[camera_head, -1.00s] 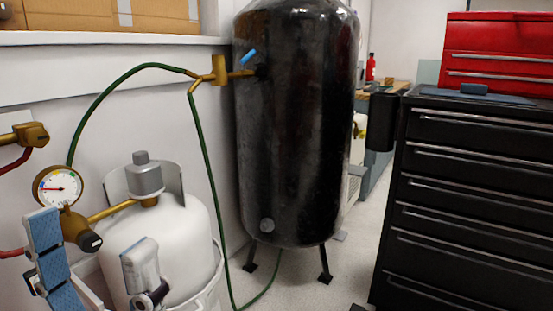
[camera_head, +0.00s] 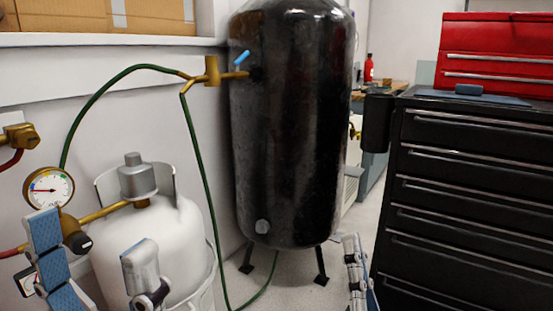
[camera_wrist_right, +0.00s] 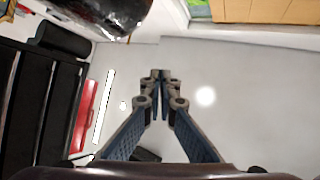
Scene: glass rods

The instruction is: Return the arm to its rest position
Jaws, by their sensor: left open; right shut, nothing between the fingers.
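My left gripper (camera_head: 90,235) is at the lower left of the head view. Its two blue-grey fingers are spread apart with nothing between them, in front of the white gas cylinder (camera_head: 165,240) and below the pressure gauge (camera_head: 48,188). My right gripper (camera_head: 353,270) shows at the bottom of the head view, between the black tank (camera_head: 295,130) and the black tool cabinet (camera_head: 470,200). In the right wrist view its fingertips (camera_wrist_right: 160,75) meet and hold nothing. The rest of my right arm is out of the head view.
A green hose (camera_head: 202,180) runs from a brass valve (camera_head: 211,72) down to the floor. A red toolbox (camera_head: 495,55) stands on the cabinet. Cardboard boxes (camera_head: 60,15) sit on a ledge at upper left. Some floor is open between tank and cabinet.

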